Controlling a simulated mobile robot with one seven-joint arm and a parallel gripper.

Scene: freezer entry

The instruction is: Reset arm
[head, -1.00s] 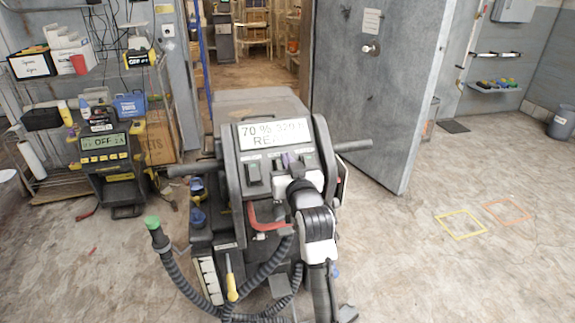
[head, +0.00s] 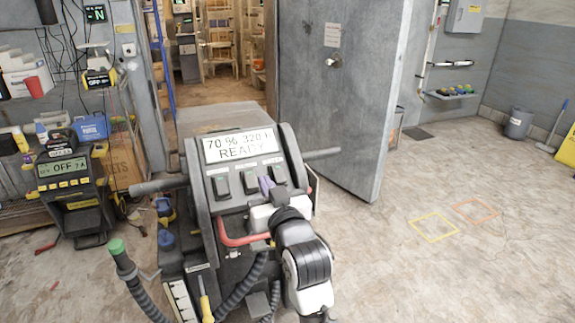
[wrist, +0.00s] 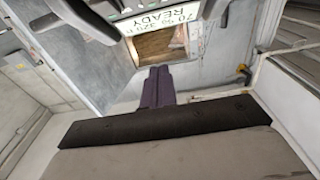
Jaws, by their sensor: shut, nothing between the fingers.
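My gripper (head: 267,187) has two purple fingers, pressed together with nothing between them. It is in front of the sloping console (head: 250,160), by the rightmost switch in the head view. Contact with the panel cannot be told. The console's display (head: 240,145) reads "70 % 320 h READY". Below it are dark rocker switches (head: 248,179). In the wrist view my shut fingers (wrist: 158,85) point towards the display (wrist: 160,15), which shows upside down at the top. My arm stretches from the lower middle of the head view and hides part of the machine's front.
A red curved handle (head: 236,240) and a green-tipped hose (head: 125,255) are close by on the left. A large grey door (head: 335,100) stands open behind. The right floor is clear around yellow (head: 435,238) and orange outlines.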

